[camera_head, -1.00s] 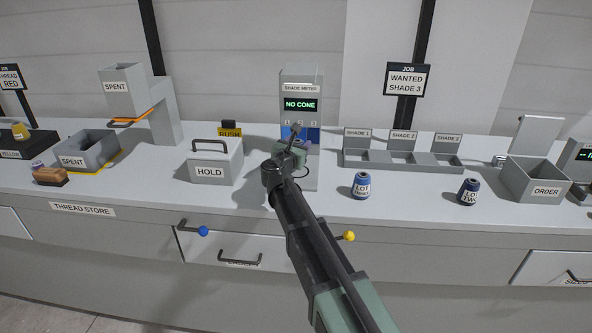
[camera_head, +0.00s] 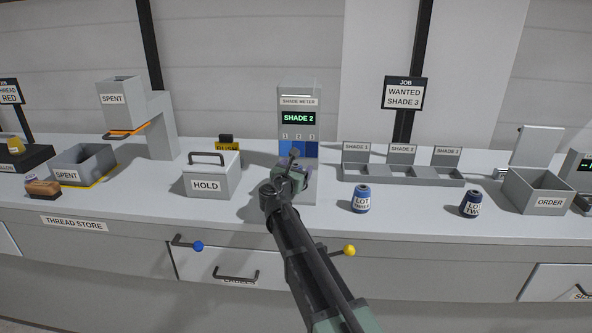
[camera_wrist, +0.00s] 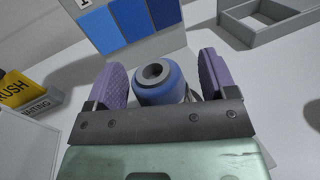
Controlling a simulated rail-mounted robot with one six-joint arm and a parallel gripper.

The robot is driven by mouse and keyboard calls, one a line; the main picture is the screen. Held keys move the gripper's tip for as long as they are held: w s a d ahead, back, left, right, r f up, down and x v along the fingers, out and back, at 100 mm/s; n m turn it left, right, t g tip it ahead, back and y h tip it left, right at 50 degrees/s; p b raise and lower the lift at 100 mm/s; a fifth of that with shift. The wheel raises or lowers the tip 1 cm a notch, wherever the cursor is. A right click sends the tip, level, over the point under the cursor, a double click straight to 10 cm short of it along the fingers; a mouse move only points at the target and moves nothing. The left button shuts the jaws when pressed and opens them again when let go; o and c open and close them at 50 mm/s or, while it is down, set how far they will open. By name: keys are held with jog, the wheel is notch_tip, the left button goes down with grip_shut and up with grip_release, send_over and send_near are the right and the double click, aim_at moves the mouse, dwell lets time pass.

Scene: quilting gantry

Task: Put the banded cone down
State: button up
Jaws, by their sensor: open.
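A blue cone (camera_wrist: 158,85) with a grey top and a dark centre hole shows in the wrist view, between the two purple fingers. I take it for the banded cone, though no band is clear from here. My gripper (camera_wrist: 162,75) is open around it, with a narrow gap visible at the right finger. The cone stands at the foot of the shade meter (camera_head: 298,95), whose display reads SHADE 2. In the head view my gripper (camera_head: 294,172) hides most of the cone, and its base is hidden in both views.
Two labelled cones stand to the right: a blue one (camera_head: 361,198) and a dark blue one (camera_head: 470,204). Behind them is a shade tray (camera_head: 400,174) with compartments. The HOLD box (camera_head: 212,176) is left of my gripper, the ORDER bin (camera_head: 540,190) far right. Counter front is clear.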

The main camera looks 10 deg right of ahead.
jog(key=shift+s+r, duration=0.1)
jog(key=shift+r, duration=0.15)
jog(key=v, duration=1.2)
jog(key=shift+f, duration=0.15)
